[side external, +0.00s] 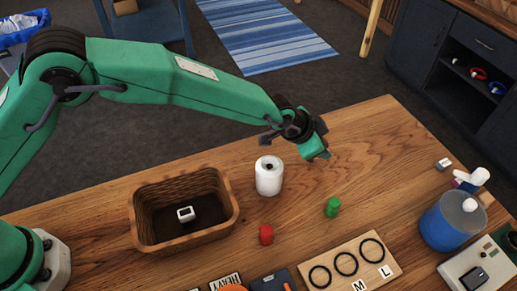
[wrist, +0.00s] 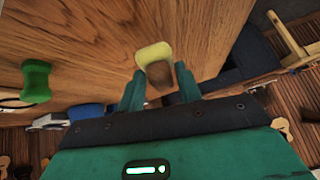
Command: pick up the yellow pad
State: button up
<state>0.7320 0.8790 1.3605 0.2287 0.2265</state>
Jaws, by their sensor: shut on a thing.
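The yellow pad (wrist: 153,52) shows in the wrist view between the two green fingers of my gripper (wrist: 159,82). The fingers are shut on it, one on each side. A brown patch covers its near part, and I cannot tell whether that belongs to the pad. In the side external view my gripper (side external: 318,149) is at the back part of the wooden table, to the right of the white roll. The pad is hidden there behind the gripper. I cannot tell how high it is above the table.
On the table (side external: 350,160) stand a brown basket (side external: 148,232) with a small white block (side external: 186,214) inside, a white roll (side external: 268,180), a red piece (side external: 266,235), a green piece (side external: 333,207), a board with rings (side external: 318,255) and a blue jar (side external: 443,228). The back right is mostly clear.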

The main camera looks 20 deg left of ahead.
notch_tip(320, 180, up, 7)
jog(key=shift+f, duration=0.1)
dwell(0.3)
jog(key=shift+s+a, duration=0.1)
dwell(0.4)
